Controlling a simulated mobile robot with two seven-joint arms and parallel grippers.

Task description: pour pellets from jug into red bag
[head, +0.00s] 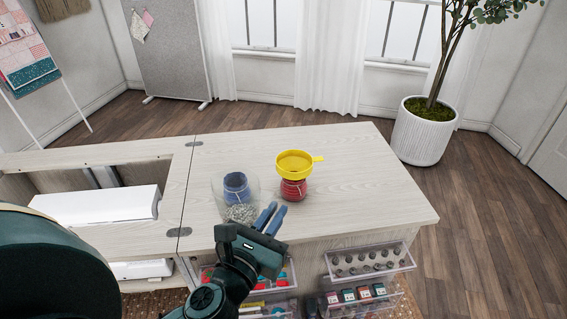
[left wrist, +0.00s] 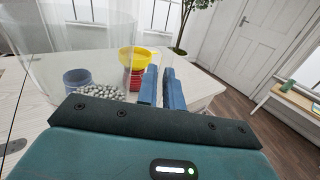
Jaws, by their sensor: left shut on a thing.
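My left gripper (head: 268,218) is shut on the jug's right side. The left wrist view shows the blue fingers (left wrist: 162,88) and the pellets (left wrist: 100,91) close up. The red bag (head: 293,190) stands upright on the table right of the jug. A yellow funnel (head: 294,163) sits over its mouth and hides its opening. I cannot tell whether the jug touches the table.
A blue bag (head: 237,186) shows through the jug's clear wall. The pale wooden table (head: 370,190) is bare to the right of the funnel. Clear trays (head: 370,262) with small items hang at its front. A potted plant (head: 422,132) stands beyond the table's right end.

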